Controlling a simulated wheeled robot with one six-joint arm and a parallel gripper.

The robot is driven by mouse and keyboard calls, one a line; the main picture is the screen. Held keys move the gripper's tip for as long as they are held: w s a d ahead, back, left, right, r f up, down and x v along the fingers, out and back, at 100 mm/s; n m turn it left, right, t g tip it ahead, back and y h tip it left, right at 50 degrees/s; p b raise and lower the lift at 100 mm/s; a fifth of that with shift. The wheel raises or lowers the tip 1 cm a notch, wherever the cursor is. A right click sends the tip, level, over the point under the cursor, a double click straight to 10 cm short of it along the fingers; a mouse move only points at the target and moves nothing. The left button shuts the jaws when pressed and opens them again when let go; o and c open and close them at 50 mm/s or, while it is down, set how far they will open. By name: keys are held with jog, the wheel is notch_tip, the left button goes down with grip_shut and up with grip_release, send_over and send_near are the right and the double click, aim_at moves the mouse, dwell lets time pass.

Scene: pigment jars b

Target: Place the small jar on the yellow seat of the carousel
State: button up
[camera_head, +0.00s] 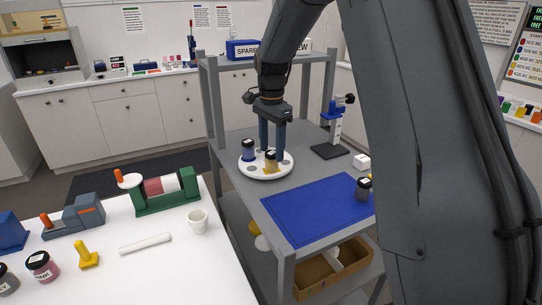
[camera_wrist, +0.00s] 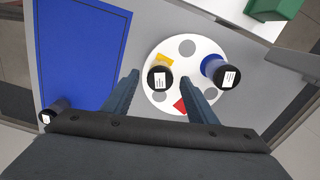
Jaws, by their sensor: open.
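The white round carousel (camera_head: 252,172) stands on the grey cart and also shows in the wrist view (camera_wrist: 188,110). Its yellow seat (camera_wrist: 165,60) shows partly beside a black-lidded jar (camera_wrist: 161,79) with a white label. In the head view this jar (camera_head: 271,155) stands upright at the yellow patch, its lower body hard to tell from the seat. My gripper (camera_head: 272,150) points down, open, with its fingers on either side of that jar; the wrist view shows gaps to both fingers. A second, blue jar (camera_head: 248,150) stands on the carousel, also seen at right in the wrist view (camera_wrist: 228,76).
A blue mat (camera_head: 315,210) lies on the cart, with a dark jar (camera_head: 364,188) at its right edge. A blue-and-grey stand (camera_head: 334,130) and a white block (camera_head: 361,162) stand behind. Cart posts (camera_head: 212,110) rise near my arm. The white table (camera_head: 150,265) holds jars and tools.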

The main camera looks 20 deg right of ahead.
aim_at(271, 153)
notch_tip(271, 153, up, 10)
jog(key=b, duration=0.2)
jog(key=shift+f+b, duration=0.2)
jog(key=shift+b, duration=0.1)
